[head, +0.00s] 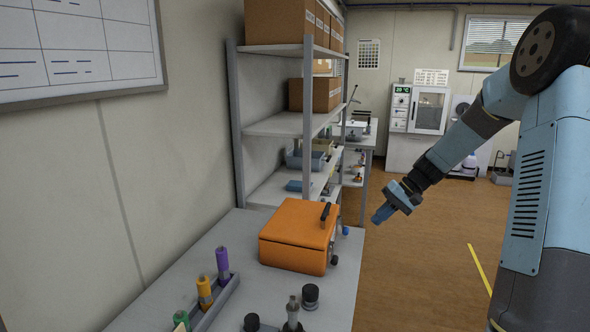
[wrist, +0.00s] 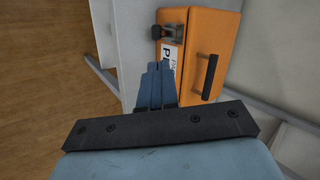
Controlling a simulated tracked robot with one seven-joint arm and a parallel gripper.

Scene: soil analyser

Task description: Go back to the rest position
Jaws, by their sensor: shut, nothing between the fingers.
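My gripper (head: 383,214) is shut and empty in the head view. It hangs in the air to the right of the bench, above the brown floor, with its fingers pointing down and to the left. In the wrist view the fingers of my gripper (wrist: 158,68) lie together. The orange soil analyser box (head: 297,234) stands on the bench with its dark handle on the right side of its lid. It also shows beyond my fingertips in the wrist view (wrist: 207,32), with part of its white label hidden behind them. I cannot tell whether the fingertips touch anything.
The grey bench (head: 222,238) holds a rack (head: 218,302) with coloured tubes and several small black items near the front. A metal shelf (head: 285,125) with cardboard boxes stands behind the analyser. A white oven (head: 428,110) stands at the back. The floor (head: 420,265) right of the bench is clear.

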